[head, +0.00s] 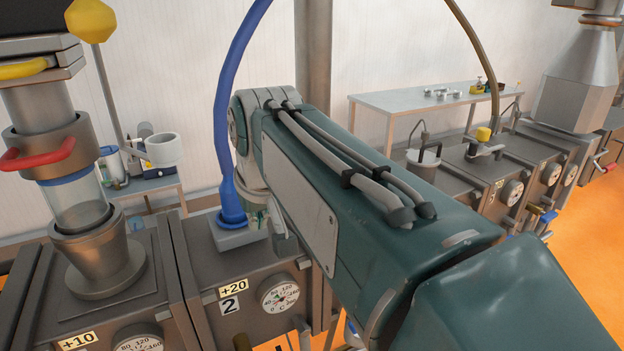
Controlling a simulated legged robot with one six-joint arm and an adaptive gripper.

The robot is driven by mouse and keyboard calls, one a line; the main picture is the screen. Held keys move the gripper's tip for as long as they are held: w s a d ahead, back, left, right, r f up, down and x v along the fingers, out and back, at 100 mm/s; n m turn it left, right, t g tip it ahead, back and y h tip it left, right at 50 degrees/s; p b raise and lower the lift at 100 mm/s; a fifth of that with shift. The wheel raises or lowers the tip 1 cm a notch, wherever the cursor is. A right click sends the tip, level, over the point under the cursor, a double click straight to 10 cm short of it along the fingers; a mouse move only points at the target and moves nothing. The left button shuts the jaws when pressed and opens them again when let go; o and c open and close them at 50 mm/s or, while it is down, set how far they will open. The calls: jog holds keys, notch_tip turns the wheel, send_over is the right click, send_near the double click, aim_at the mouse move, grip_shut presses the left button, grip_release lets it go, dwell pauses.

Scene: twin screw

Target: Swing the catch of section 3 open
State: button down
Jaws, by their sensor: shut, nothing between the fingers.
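Section 3 and its catch cannot be picked out in the head view; no plate with a 3 shows. My teal arm crosses the middle and right foreground and covers the area to the right of section 2 (229,318). Section 2 carries a yellow +20 label and a round dial (280,296). My gripper cannot be made out; the far end of the arm bends down behind the arm's own links, beside the blue hose.
A blue hose (224,110) rises from a grey block on section 2. A metal and glass feed column (85,205) stands on the +10 section at left. More machine sections with dials (513,192) stand at right. A table (440,98) is behind.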

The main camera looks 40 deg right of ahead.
jog(key=w+d+r+m, duration=0.1)
jog(key=w+d+r, duration=0.1)
jog(key=d+r, duration=0.2)
jog(key=w+d+r+m+g, duration=0.1)
jog(key=d+r, duration=0.3)
jog(key=d, duration=0.7)
jog(key=shift+w+d+r+m+h, duration=0.3)
jog(key=shift+w+r+m, duration=0.15)
jog(key=shift+w, duration=0.45)
jog(key=shift+a+f, duration=0.15)
jog(key=x, duration=0.9)
jog(key=shift+f, duration=0.4)
jog(key=s, duration=0.1)
jog(key=s+a, duration=0.1)
jog(key=shift+s+a, duration=0.1)
jog(key=shift+s, duration=0.25)
jog(key=shift+s+a, duration=0.3)
jog(key=shift+s, duration=0.1)
